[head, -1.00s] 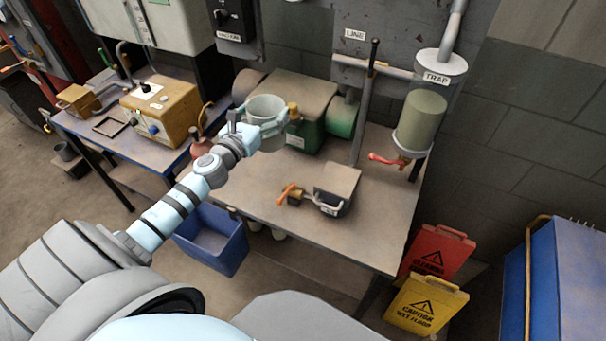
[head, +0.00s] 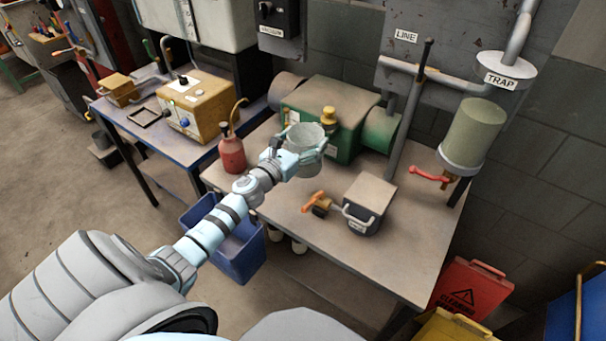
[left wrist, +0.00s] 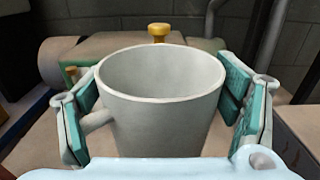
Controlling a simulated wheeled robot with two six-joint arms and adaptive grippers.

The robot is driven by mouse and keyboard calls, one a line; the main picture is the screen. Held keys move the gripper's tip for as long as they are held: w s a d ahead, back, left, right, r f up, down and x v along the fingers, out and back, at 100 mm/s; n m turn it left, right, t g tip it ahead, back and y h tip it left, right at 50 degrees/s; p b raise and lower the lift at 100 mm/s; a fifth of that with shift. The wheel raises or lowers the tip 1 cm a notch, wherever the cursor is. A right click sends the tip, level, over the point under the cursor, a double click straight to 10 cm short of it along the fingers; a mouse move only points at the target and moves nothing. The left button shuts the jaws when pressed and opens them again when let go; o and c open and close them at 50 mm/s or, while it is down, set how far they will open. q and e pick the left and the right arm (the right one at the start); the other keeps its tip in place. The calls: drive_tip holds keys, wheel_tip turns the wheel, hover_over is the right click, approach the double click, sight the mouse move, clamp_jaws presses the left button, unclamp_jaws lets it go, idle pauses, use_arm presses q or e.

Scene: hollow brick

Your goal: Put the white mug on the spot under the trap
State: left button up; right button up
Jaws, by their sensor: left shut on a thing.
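The white mug (head: 305,141) is in my left gripper (head: 304,150), held upright above the back part of the table, in front of the green machine. In the left wrist view the mug (left wrist: 160,105) stands between both finger pads, its handle toward the left finger, and it looks empty. The trap (head: 473,135), a greenish cylinder under a labelled cap, hangs on the wall at the right, with a red-handled valve (head: 430,175) at its bottom. The tabletop (head: 405,240) below it is bare, and I make out no marked spot there. My right gripper is not in view.
A vertical pipe (head: 408,115) rises between the green machine (head: 335,110) and the trap. A red bottle (head: 231,152) is at the left. The table's front right is clear.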

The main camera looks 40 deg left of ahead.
use_arm(q)
wheel_tip(320, 180, down, 5)
drive_tip(key=b, duration=0.3)
drive_tip(key=shift+s+f, duration=0.1)
drive_tip(key=shift+s, duration=0.05)
wheel_tip(320, 180, down, 5)
drive_tip(key=b, duration=0.5)
drive_tip(key=shift+r, duration=0.3)
drive_tip(key=shift+f, duration=0.15)
drive_tip(key=o, duration=1.2)
drive_tip(key=shift+f, duration=0.1)
drive_tip(key=o, duration=0.3)
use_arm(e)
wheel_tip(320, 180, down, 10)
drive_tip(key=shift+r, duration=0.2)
use_arm(q)
drive_tip(key=shift+o, duration=0.2)
